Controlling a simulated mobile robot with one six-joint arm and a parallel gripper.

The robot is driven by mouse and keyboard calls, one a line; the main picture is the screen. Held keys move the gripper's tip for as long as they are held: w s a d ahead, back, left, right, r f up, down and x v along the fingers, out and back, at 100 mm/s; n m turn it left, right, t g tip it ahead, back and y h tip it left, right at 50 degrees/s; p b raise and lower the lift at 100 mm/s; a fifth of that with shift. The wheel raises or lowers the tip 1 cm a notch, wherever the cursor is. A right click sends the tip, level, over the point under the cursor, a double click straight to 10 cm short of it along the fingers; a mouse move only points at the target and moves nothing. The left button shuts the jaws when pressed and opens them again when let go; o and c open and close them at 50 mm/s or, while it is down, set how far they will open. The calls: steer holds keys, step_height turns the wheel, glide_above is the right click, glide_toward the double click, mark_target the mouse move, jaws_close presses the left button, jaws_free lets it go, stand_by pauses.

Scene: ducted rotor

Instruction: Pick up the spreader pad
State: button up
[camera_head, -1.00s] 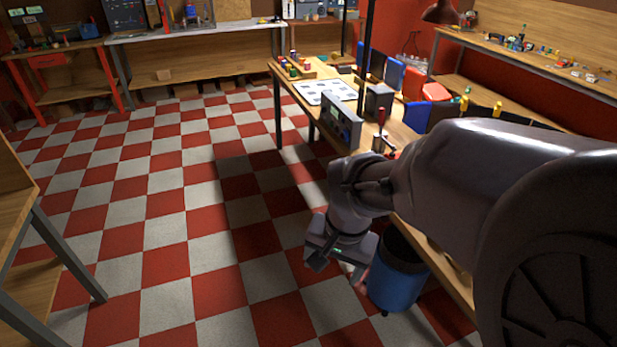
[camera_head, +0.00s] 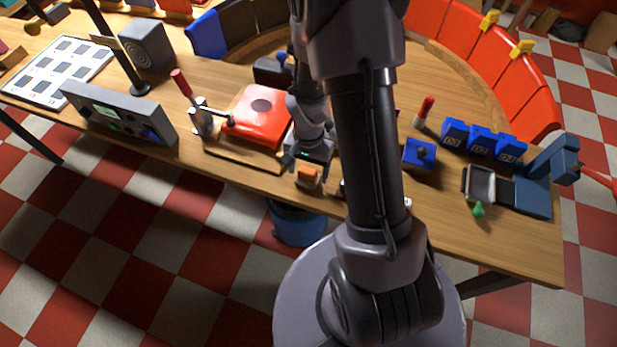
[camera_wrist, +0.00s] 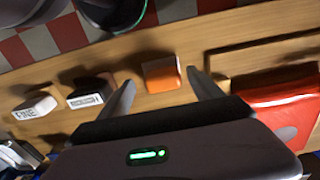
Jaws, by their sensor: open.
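A small block with an orange top and a pale side (camera_head: 307,175) sits on the wooden bench near its front edge; I take it for the spreader pad. In the wrist view the orange block (camera_wrist: 161,74) lies between and beyond my two fingertips. My gripper (camera_head: 304,166) is right by the block, pointing down at the bench. Its open jaws also show in the wrist view (camera_wrist: 160,80), empty, with the fingers on either side of the block. I cannot tell the exact height gap.
A red press-like pad (camera_head: 260,115) on a wooden board stands close behind left. Two pale-sided blocks, one marked FINE (camera_wrist: 36,107) and one dark-topped (camera_wrist: 88,92), lie left in the wrist view. A blue bin (camera_head: 298,226) stands below the front edge.

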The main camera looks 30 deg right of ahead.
mark_target(307, 171)
steer(key=shift+w+f, duration=0.2)
steer(key=shift+f, duration=0.6)
steer(key=shift+s+r, duration=0.1)
steer(key=shift+r, duration=0.05)
steer(key=shift+c, duration=0.6)
steer(key=c, duration=1.4)
step_height(307, 171, up, 10)
steer(key=p, duration=0.3)
steer(key=o, duration=0.7)
steer(key=c, duration=0.4)
